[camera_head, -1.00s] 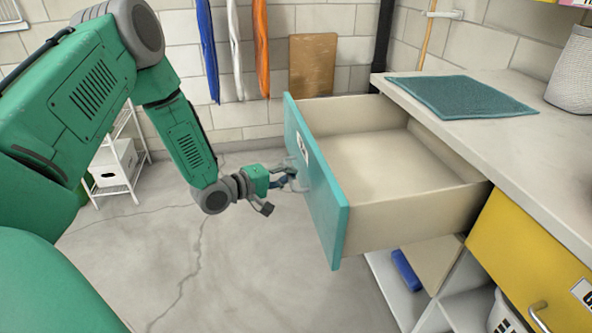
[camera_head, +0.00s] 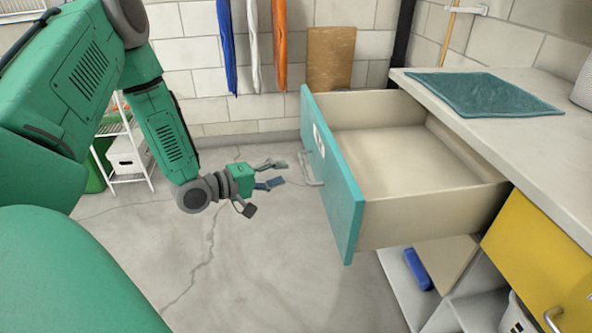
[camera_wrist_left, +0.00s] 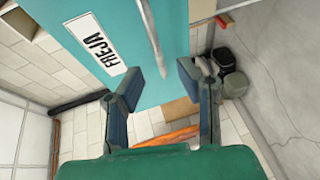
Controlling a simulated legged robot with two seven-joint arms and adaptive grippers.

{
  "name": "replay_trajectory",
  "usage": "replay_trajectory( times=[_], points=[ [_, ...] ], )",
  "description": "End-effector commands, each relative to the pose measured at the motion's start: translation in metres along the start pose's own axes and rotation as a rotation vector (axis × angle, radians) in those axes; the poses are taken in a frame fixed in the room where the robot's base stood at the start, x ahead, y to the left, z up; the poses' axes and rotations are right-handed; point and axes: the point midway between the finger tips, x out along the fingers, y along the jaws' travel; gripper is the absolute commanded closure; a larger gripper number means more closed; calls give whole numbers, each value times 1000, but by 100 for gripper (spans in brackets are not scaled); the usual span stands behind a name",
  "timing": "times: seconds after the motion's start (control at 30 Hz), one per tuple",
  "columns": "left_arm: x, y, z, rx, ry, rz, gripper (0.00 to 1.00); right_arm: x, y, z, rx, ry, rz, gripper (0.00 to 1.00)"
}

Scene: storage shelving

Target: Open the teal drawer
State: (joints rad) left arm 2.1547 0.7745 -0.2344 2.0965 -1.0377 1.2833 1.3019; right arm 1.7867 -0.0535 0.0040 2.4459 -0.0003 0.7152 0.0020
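The teal drawer (camera_head: 336,180) is pulled far out of the counter, and its pale inside is empty. Its metal handle (camera_head: 311,169) is on the teal front. My left gripper (camera_head: 280,174) is open and empty, just left of the handle and apart from it. In the left wrist view the two fingers of my left gripper (camera_wrist_left: 152,85) are spread, with the teal front (camera_wrist_left: 125,40), its label and the handle (camera_wrist_left: 152,35) beyond them. My right gripper is not in view.
A counter (camera_head: 530,125) with a teal mat (camera_head: 485,94) is above the drawer. A yellow drawer (camera_head: 535,260) is at the lower right, with open shelves below. A white rack (camera_head: 128,150) stands at the back left. The floor left of the drawer is clear.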

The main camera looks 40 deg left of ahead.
Motion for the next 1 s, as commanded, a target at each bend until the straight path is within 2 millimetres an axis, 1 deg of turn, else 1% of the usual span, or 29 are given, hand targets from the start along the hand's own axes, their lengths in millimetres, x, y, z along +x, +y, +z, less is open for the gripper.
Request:
replay_trajectory(
  times=[0.03,0.1,0.2,0.3,0.43,0.9,1.0],
  points=[
    [-10,0,0,-4,2,0,69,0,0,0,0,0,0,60],
    [-21,0,0,-2,1,1,69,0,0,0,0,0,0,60],
    [-33,0,0,0,0,-1,69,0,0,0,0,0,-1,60],
    [-40,-1,1,-1,0,-1,69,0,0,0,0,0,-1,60],
    [-43,-1,1,0,-1,-1,69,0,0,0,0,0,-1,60],
    [-42,-1,1,0,-1,-1,69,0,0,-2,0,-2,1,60],
    [-40,-3,4,19,-4,-24,69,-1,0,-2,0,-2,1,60]
  ],
)
